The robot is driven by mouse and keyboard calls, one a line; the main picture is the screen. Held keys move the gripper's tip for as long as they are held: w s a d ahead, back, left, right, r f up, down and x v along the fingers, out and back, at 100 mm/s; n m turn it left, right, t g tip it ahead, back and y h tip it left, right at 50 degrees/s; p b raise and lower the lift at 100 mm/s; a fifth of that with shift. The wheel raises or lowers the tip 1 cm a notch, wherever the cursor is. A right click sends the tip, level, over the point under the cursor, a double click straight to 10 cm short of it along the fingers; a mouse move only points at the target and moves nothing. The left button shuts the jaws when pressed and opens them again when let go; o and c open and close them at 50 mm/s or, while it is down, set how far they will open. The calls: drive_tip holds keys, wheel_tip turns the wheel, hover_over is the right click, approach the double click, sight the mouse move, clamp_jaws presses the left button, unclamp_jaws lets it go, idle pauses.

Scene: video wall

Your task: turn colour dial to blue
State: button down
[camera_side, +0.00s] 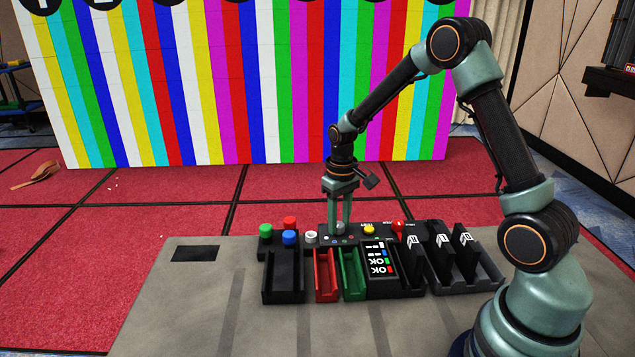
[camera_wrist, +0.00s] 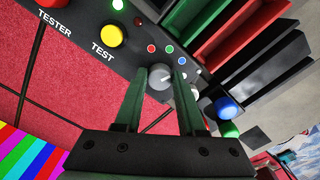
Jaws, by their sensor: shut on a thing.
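The grey round colour dial (camera_wrist: 160,77) sits on the black control panel (camera_wrist: 121,62). In the side view the dial (camera_side: 340,227) shows between the fingertips. I cannot tell which dot the dial points at. The video wall (camera_side: 230,80) shows vertical bars of several colours.
A yellow TEST button (camera_side: 370,229) and a red button (camera_side: 397,225) are right of the dial. A white knob (camera_side: 311,237) and blue (camera_side: 289,237), red (camera_side: 290,222) and green (camera_side: 265,231) buttons stand left. Red (camera_side: 325,275) and green (camera_side: 351,272) trays lie in front.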

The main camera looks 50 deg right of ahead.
sight(339, 226)
drive_tip(key=c, duration=0.5)
unclamp_jaws()
wheel_tip(339, 226, up, 12)
drive_tip(key=shift+r, duration=0.1)
drive_tip(key=s+a+r+n+t, duration=0.1)
drive_tip(key=s+a+r+t, duration=0.4)
drive_tip(key=s+a, duration=0.5)
drive_tip(key=s+r, duration=0.2)
drive_tip(key=s, duration=0.1)
drive_tip(key=shift+s+a+n+t, duration=0.25)
drive_tip(key=shift+s+n+t, duration=0.05)
drive_tip(key=shift+n, duration=0.1)
